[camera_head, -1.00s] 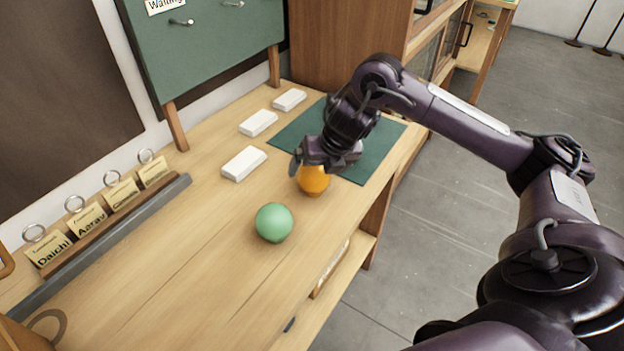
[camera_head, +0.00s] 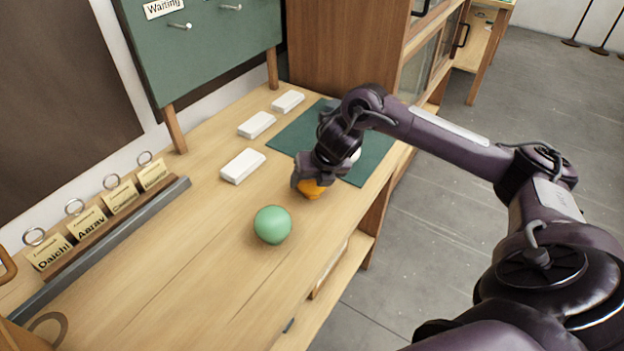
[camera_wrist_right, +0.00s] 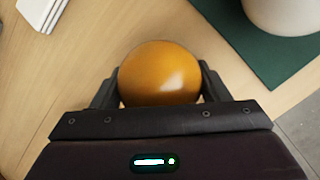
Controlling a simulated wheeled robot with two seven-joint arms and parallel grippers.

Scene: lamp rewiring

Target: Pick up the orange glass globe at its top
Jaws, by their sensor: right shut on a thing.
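The orange glass globe (camera_head: 312,190) is near the table's right edge, just in front of the green mat. My right gripper (camera_head: 309,186) comes down over it from above and hides most of it in the head view. In the right wrist view the globe (camera_wrist_right: 160,73) sits between the two fingers, one on each side, and the gripper (camera_wrist_right: 160,85) is shut on it. The globe looks to be at table level; I cannot tell whether it touches the wood. My left gripper is not in view.
A green globe (camera_head: 272,224) stands on the table close in front of the orange one. Several white blocks (camera_head: 243,166) lie to the left. A white rounded object (camera_wrist_right: 283,14) is on the green mat (camera_head: 378,152). A rack of name tags (camera_head: 110,215) stands at far left.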

